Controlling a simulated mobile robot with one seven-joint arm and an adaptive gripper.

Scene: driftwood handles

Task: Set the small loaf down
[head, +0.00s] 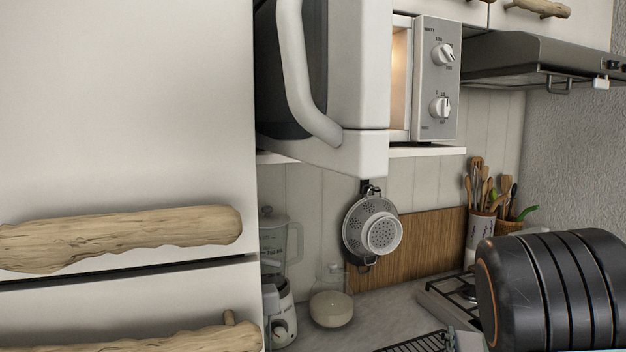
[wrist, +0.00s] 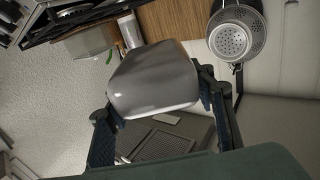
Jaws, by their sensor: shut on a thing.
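My gripper (wrist: 165,118) shows in the wrist view, with a finger on each side of a smooth, rounded grey-brown block, taken as the small loaf (wrist: 153,80). The gripper is shut on it. The block is held up in front of the back wall and stove area, and nothing is seen touching it from below. In the head view a large dark rounded body with grooves and brown edges (head: 550,290) fills the lower right. The gripper's fingers are not clearly seen there.
A microwave (head: 436,80) stands on a shelf with its door (head: 350,100) swung open. Below are a colander (head: 372,230), a blender (head: 280,260), a glass jar (head: 331,300), a utensil pot (head: 480,235) and a stove (head: 450,300). Grey counter (head: 385,310) shows free room beside the jar.

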